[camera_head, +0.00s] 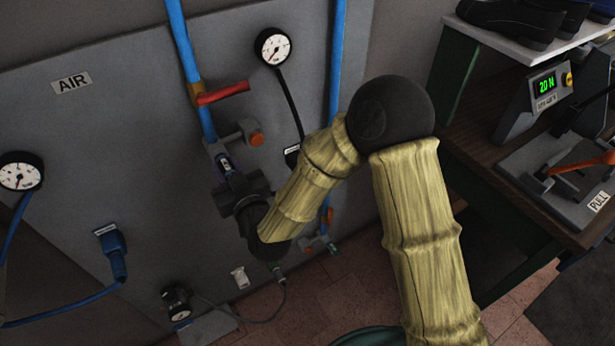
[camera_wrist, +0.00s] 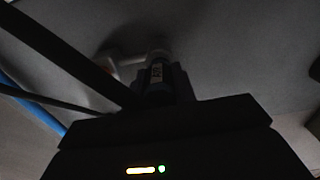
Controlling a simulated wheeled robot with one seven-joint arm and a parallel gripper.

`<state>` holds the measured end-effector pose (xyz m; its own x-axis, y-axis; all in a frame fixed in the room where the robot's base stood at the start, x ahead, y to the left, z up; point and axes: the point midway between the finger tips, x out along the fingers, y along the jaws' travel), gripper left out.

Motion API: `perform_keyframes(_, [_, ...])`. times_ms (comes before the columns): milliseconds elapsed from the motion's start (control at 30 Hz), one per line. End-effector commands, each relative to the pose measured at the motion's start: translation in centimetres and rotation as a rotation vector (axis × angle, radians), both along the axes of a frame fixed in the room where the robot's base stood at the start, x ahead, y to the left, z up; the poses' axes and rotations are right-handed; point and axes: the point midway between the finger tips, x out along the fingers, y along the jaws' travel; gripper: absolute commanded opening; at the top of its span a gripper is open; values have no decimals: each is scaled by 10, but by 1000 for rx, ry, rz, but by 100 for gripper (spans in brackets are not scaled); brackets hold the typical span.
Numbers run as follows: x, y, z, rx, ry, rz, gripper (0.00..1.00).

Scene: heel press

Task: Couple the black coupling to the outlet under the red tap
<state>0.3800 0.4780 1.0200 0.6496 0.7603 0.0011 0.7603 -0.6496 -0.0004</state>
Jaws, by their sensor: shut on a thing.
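The red tap (camera_head: 222,93) sits on the blue pipe at the left of the grey panel. Below it is a grey outlet (camera_head: 213,148) with an orange-capped side branch (camera_head: 256,138). My gripper (camera_head: 228,178) is just under the outlet, shut on the dark coupling (camera_head: 223,163), whose upper part shows above the jaws. In the wrist view the coupling (camera_wrist: 157,78) stands up from between the dark jaws, with a small pale label, directly below the pale outlet (camera_wrist: 156,55). They appear in line and close to touching; I cannot tell if they are joined. The coupling's lower part is hidden.
A gauge (camera_head: 273,47) hangs on a black hose right of the tap. A second blue pipe (camera_head: 337,60) runs beside my arm. A blue plug (camera_head: 114,250) and another gauge (camera_head: 20,172) are at left. A bench (camera_head: 490,165) with a PULL device stands at right.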

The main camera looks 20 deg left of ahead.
Motion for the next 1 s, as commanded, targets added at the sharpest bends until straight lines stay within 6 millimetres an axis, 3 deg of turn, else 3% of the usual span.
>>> perform_keyframes(333, [4, 4, 1, 2, -1, 0, 0])
perform_keyframes(367, [4, 5, 1, 2, -1, -1, 28])
perform_keyframes(500, [4, 4, 1, 2, -1, -1, 52])
perform_keyframes(833, [3, 3, -1, -1, 1, 0, 52])
perform_keyframes(1000, [-3, -8, -2, -1, -2, 5, 52])
